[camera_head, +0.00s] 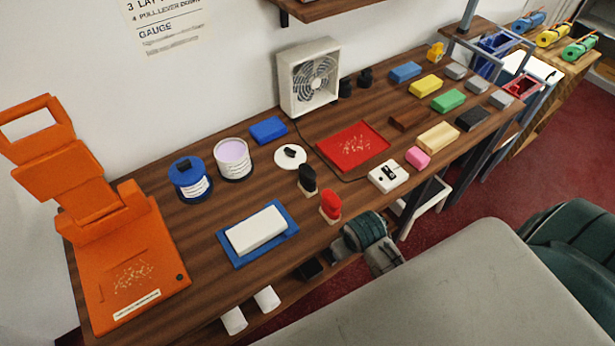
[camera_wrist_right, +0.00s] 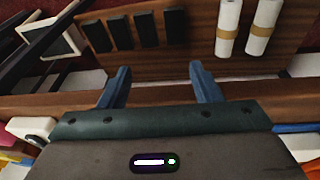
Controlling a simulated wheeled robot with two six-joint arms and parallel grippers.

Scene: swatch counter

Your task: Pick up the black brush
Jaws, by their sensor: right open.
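The black brush (camera_head: 307,180) stands upright on the wooden counter, dark on top with a pale lower part. A similar red brush (camera_head: 330,204) stands just in front and to its right. My right gripper is at the counter's front edge in the head view (camera_head: 347,240), apart from the black brush and nearer the camera. In the right wrist view its two blue-grey fingers (camera_wrist_right: 158,78) are spread with nothing between them. The black brush does not show in the right wrist view. My left gripper is not in view.
A blue tray (camera_head: 287,247) with a white block, a white lid (camera_head: 290,157) and a red tray (camera_head: 377,160) surround the brushes. An orange press (camera_head: 105,240) stands at left. Black blocks (camera_wrist_right: 147,28) and white rolls (camera_wrist_right: 262,27) lie on a lower shelf.

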